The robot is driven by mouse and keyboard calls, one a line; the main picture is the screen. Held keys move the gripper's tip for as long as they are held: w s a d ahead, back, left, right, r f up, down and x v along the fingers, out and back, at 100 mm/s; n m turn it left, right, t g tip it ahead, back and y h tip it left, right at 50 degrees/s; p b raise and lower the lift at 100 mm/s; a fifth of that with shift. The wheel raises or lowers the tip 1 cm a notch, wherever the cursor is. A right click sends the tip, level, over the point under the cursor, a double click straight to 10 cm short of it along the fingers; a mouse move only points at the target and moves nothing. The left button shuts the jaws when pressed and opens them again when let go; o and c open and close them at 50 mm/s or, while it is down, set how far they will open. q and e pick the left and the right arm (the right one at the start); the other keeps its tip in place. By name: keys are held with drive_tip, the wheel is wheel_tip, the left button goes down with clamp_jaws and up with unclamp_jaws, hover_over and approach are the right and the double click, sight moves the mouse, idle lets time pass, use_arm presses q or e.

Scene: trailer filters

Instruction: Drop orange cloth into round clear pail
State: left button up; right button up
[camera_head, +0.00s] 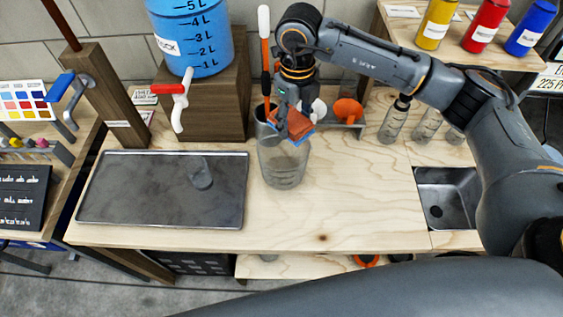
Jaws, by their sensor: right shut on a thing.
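The orange cloth (298,126) is folded and held in my right gripper (286,115). My right gripper is shut on it and hangs over the bench. The round clear pail (283,165) stands upright on the wooden bench, right of the dark tray. The cloth is above the pail's mouth and overlaps its upper rim in this view. I cannot tell whether the cloth touches the rim. My left gripper is not in view.
A dark tray (140,205) with a small clear cup (200,173) is at left. A blue water tank (190,40) with a red-handled tap (172,90) stands behind. Clear bottles (393,122) and a metal sink (447,198) are at right. Bench space between pail and sink is clear.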

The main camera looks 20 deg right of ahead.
wheel_tip(320, 180, down, 2)
drive_tip(key=shift+d+f+b, duration=0.15)
drive_tip(key=shift+f+b, duration=0.1)
drive_tip(key=shift+b, duration=0.2)
drive_tip(key=shift+f, duration=0.25)
drive_tip(key=o, duration=1.4)
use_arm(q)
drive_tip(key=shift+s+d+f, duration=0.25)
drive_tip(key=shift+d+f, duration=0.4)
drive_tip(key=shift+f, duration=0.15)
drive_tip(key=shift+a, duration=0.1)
